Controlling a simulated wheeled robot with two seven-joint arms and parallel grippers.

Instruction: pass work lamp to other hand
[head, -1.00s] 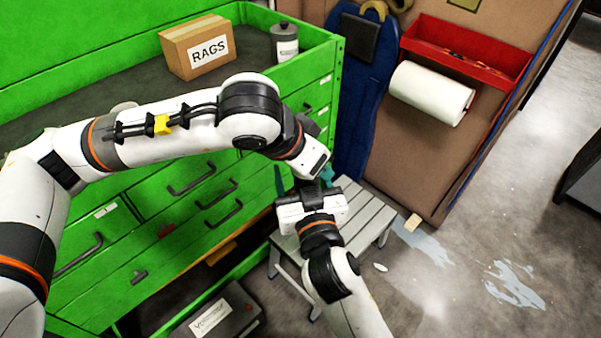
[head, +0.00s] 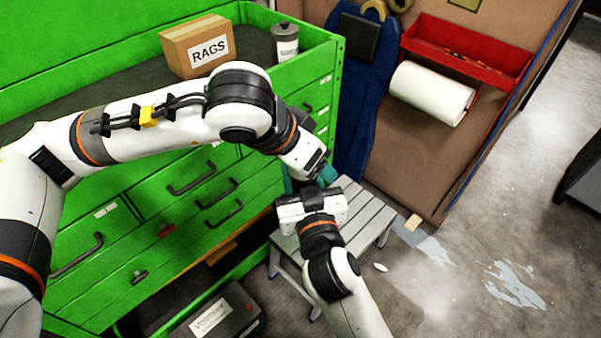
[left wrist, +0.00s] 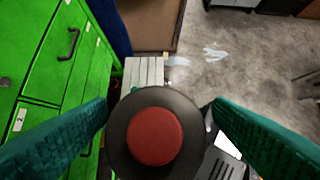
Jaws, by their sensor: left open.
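The work lamp (left wrist: 155,137) shows end-on in the left wrist view as a round black disc with a red centre. It sits between the two teal fingers of my left gripper (head: 309,180), which are spread apart on either side of it. My right gripper (head: 313,203) is just below and in front of the left one in the head view. Its fingers are hidden, but the lamp is up in the air at it while the left fingers are open. In the head view the lamp is mostly hidden by the grippers.
A green drawer cabinet (head: 95,240) stands to the left, with a RAGS box (head: 195,46) and a grey canister (head: 285,42) on top. A grey slatted step stool (head: 358,215) is below the grippers. Open concrete floor (head: 450,240) lies to the right.

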